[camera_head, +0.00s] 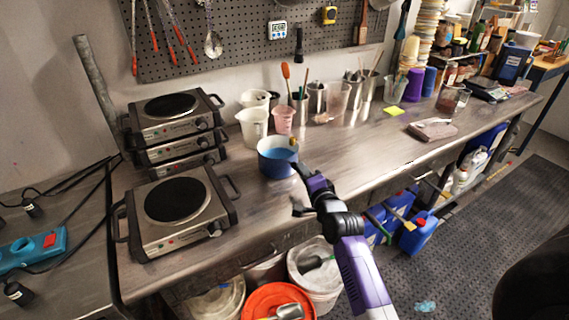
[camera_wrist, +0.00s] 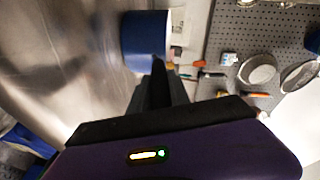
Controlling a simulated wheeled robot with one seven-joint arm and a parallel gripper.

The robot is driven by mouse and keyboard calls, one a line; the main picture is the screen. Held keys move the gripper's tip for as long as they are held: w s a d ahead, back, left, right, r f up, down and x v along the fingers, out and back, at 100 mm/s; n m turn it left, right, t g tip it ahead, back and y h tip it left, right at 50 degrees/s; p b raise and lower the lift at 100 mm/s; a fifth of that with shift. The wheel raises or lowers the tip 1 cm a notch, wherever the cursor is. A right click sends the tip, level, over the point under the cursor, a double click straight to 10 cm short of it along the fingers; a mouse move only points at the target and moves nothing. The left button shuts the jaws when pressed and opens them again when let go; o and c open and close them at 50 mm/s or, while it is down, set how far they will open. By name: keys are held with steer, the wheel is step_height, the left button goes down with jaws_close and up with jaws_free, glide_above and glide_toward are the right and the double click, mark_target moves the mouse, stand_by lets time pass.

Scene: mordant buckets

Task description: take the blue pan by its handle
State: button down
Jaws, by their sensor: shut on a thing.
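The blue pan (camera_head: 278,164) stands on the metal bench, to the right of the hot plates and in front of the white jugs. Its outer wall is dark blue with a pale rim, and its inside looks lighter blue. In the wrist view the pan (camera_wrist: 145,42) shows just beyond my fingers, sideways in the picture. My gripper (camera_head: 299,170) is at the pan's right front side, its fingers shut on the pan's handle. The fingers (camera_wrist: 158,78) hide most of the handle in the wrist view.
A hot plate (camera_head: 178,205) stands left of the pan, with more stacked behind. White jugs (camera_head: 253,125), a pink beaker (camera_head: 283,121) and tool cups stand close behind the pan. The bench to its right is clear up to a grey-pink block (camera_head: 432,129). Buckets stand below the front edge.

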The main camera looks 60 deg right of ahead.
steer(key=shift+r, duration=0.25)
steer(key=shift+r, duration=0.2)
